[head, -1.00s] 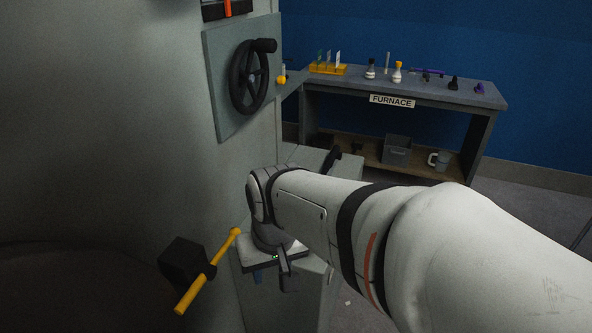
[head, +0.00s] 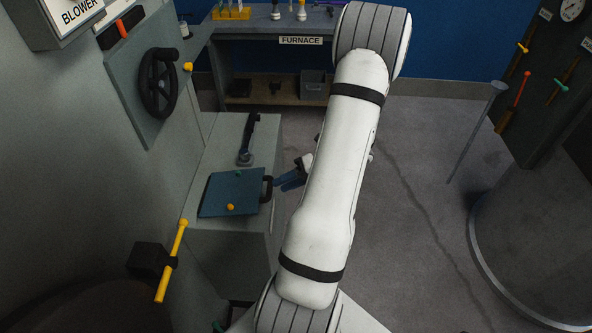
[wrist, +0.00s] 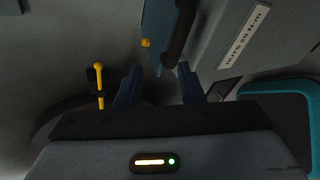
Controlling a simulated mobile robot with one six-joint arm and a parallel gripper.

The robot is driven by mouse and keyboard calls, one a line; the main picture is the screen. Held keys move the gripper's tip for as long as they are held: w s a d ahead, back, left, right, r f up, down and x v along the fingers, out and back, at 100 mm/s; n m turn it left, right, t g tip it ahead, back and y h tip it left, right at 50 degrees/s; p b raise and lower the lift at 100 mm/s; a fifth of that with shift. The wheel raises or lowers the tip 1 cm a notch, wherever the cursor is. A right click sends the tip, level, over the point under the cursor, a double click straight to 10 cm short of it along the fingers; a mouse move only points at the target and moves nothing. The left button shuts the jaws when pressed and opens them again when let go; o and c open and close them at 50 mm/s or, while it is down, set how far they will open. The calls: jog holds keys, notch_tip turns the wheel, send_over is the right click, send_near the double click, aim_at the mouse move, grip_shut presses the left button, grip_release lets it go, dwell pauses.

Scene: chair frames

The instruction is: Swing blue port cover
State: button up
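The blue port cover (head: 225,190) is a flat square plate on top of the grey box beside the furnace wall. It has a yellow knob (head: 230,207) and a black handle (head: 268,188) along its right edge. My gripper (head: 283,183) is at the handle's right side, partly hidden behind my arm. In the wrist view, my gripper's two dark blue fingers (wrist: 160,82) stand apart. The handle (wrist: 179,38) reaches down to just ahead of the gap between them, and the cover (wrist: 155,22) is left of it. Contact with the handle cannot be told.
A black lever (head: 246,142) stands on the box behind the cover. A yellow-handled lever (head: 171,262) and a black handwheel (head: 158,82) are on the wall at left. A bench (head: 270,88) is behind. The floor on the right is open up to a round drum (head: 535,240).

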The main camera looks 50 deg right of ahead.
jog(key=w+f+m+b, duration=0.1)
jog(key=w+a+f+m+t+b, duration=0.1)
jog(key=f+m+b, duration=0.1)
jog(key=w+f+m+t+b, duration=0.1)
jog(key=w+f+b, duration=0.1)
jog(key=shift+w+a+m+h, duration=0.1)
jog(key=shift+a+m+h, duration=0.2)
jog(key=shift+m+h, duration=0.1)
jog(key=shift+d+r+p, duration=0.1)
jog(key=shift+r+p, duration=0.25)
jog(key=shift+p, duration=0.05)
jog(key=shift+c, duration=0.8)
grip_shut()
